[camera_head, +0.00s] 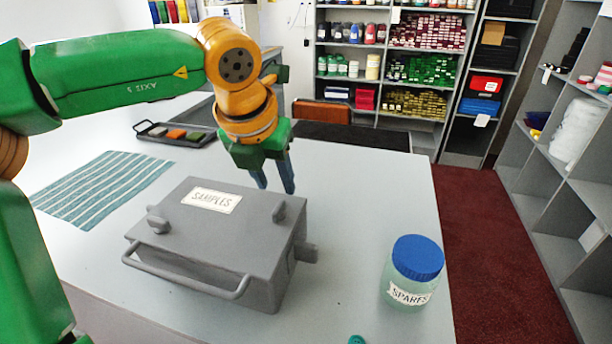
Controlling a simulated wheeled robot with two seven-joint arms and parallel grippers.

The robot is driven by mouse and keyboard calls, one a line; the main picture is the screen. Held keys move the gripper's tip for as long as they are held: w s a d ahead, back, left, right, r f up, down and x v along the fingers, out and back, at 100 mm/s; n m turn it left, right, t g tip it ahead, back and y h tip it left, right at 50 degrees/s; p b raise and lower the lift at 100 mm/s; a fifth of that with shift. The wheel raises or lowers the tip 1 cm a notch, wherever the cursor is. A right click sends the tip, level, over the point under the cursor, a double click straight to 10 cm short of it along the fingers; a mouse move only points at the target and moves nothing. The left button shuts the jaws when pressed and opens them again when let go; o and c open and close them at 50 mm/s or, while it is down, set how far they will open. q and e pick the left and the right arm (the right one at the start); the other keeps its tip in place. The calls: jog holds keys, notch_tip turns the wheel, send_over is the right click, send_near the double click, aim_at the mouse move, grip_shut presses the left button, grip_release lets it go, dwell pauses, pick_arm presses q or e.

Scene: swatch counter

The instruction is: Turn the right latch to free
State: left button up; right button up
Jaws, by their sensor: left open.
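A grey box (215,235) with a label reading SAMPLES stands on the counter, its lid shut. A grey right latch (279,211) sits near the right edge of the lid and a left latch (157,222) near the left edge. Which way each is turned is hard to tell. My left gripper (276,184) points down with its two blue-grey fingers apart and empty. In the picture its tips are just above the right latch; I cannot tell how far behind or above it they are. My right gripper is not in view.
A bar handle (185,277) runs along the box's front, and a stub (307,252) sticks out at its right. A blue-lidded jar (413,272) labelled SPARES stands right of it. A striped cloth (103,188) and a swatch tray (175,134) lie at left. The counter behind the jar is clear.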

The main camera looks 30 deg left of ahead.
aim_at(278, 207)
pick_arm(q)
jog(key=shift+w+f, duration=0.15)
jog(key=shift+f, duration=0.1)
jog(key=f, duration=0.1)
jog(key=s+f+p, duration=0.1)
jog(key=f, duration=0.1)
jog(key=shift+a+f, duration=0.2)
jog(key=shift+f, duration=0.1)
jog(key=shift+w+a+f, duration=0.1)
jog(key=shift+w+f, duration=0.55)
jog(key=shift+f, duration=0.2)
jog(key=shift+w+f, duration=0.15)
jog(key=shift+w, duration=0.15)
jog(key=shift+s, duration=0.25)
grip_shut()
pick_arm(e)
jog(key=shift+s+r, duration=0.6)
